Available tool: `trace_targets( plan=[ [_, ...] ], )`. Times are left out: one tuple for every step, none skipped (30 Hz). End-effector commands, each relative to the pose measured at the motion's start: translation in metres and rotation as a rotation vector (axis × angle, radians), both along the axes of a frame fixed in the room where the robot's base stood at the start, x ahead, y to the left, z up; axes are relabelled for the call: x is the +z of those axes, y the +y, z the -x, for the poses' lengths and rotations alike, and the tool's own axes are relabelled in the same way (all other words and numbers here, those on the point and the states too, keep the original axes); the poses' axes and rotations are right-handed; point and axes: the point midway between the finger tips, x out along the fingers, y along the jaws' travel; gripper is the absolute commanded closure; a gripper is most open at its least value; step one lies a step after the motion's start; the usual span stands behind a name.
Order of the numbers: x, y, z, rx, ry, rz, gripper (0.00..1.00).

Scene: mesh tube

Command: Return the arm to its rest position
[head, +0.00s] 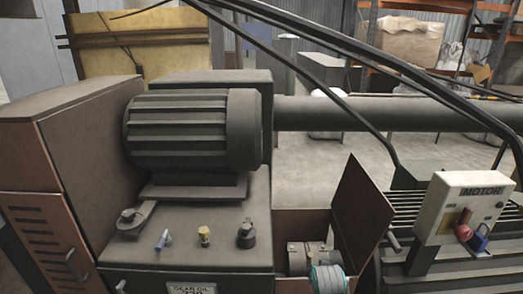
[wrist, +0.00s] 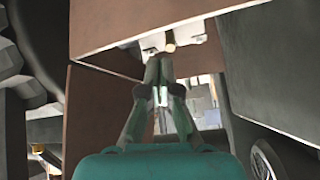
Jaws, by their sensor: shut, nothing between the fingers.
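My gripper (wrist: 158,65) shows in the wrist view with its teal body at the bottom. Its two fingers run upward and meet at the tips, with nothing between them. The tips point toward a brown panel edge and a small pale fitting with a brassy knob (wrist: 170,45) behind them; I cannot tell whether they touch. In the head view a teal and grey rounded part (head: 328,280) shows at the bottom, by the open brown box (head: 300,222); it looks like part of my arm, but the fingers are not visible there.
The box's brown lid (head: 361,212) stands open. A gear housing with a ribbed motor (head: 190,130) stands at left, beside a brown cabinet (head: 45,235). A white MOTOR control box (head: 460,205) with a red handle and blue padlock (head: 480,238) is at right. A thick dark pipe (head: 400,114) crosses behind.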

Motion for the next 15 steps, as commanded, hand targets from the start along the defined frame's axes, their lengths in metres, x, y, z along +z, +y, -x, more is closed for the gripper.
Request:
trace_targets(
  plan=[
    [-0.002,0.0,0.001,0.001,0.0,0.001,1.0],
    [-0.004,0.0,0.004,0.003,-0.002,0.0,1.0],
    [-0.007,0.0,0.006,0.005,-0.004,0.002,1.0],
    [-0.009,0.0,0.009,0.006,-0.005,0.002,1.0],
    [-0.01,0.0,0.01,0.008,-0.006,0.003,1.0],
    [-0.013,0.0,0.013,0.01,-0.011,0.004,1.0],
    [-0.014,0.0,0.015,0.011,-0.013,0.004,1.0],
    [-0.016,0.0,0.017,0.013,-0.016,0.004,1.0],
    [-0.019,0.0,0.021,0.016,-0.018,0.006,1.0],
    [-0.021,0.0,0.023,0.018,-0.02,0.006,1.0],
    [-0.023,0.0,0.026,0.02,-0.024,0.006,1.0],
    [-0.027,0.0,0.03,0.023,-0.027,0.008,1.0],
    [-0.03,0.0,0.033,0.026,-0.03,0.009,1.0],
    [-0.032,0.0,0.037,0.029,-0.033,0.01,1.0],
    [-0.036,0.0,0.042,0.033,-0.038,0.012,1.0]
  ],
)
